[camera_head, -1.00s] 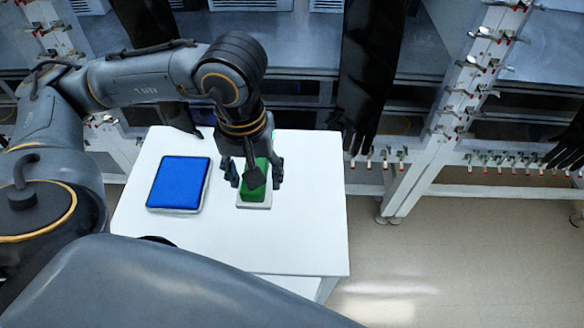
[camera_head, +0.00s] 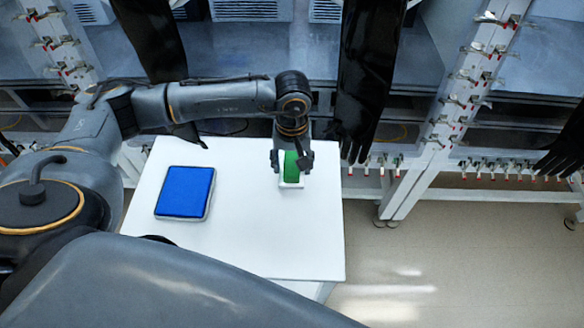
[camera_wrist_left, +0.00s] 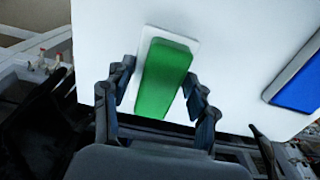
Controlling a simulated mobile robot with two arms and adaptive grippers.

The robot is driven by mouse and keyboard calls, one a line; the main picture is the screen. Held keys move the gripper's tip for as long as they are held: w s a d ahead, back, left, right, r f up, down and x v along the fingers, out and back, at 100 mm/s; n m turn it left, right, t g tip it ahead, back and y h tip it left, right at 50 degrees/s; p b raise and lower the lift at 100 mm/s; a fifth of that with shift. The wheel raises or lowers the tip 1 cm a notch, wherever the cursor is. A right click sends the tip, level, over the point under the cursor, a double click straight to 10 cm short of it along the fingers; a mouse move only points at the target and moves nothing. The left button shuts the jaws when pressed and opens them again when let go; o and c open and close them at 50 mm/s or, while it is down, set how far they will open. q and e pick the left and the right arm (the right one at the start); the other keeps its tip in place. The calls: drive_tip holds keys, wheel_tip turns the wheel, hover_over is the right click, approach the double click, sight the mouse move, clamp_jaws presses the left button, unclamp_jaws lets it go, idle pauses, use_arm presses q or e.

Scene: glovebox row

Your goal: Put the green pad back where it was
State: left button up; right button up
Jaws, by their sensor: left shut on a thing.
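The green pad (camera_head: 292,168) sits on a white backing near the far right part of the white table in the head view. My left gripper (camera_head: 291,160) is shut on it, with one finger on each side. In the left wrist view the green pad (camera_wrist_left: 166,78) lies between the two fingers, its white backing showing around its far end. I cannot tell whether the backing touches the table. My right gripper is not in view.
The white table (camera_head: 260,240) also bears a blue pad (camera_head: 185,192) in a pale tray at the left. The table's front and right are clear. Black glovebox gloves (camera_head: 362,80) hang just behind the table, and a white frame with clamps (camera_head: 440,130) stands to the right.

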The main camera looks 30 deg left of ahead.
sight(292, 172)
use_arm(q)
wheel_tip(292, 172, down, 2)
drive_tip(key=shift+f+p, duration=0.15)
drive_tip(key=shift+p, duration=0.55)
drive_tip(key=shift+f, duration=0.35)
drive_tip(key=o, duration=1)
drive_tip(key=shift+c, duration=0.2)
drive_tip(key=shift+o, duration=0.9)
drive_tip(key=shift+r, duration=0.1)
drive_tip(key=shift+r, duration=0.4)
wheel_tip(292, 172, up, 11)
drive_tip(key=b, duration=0.3)
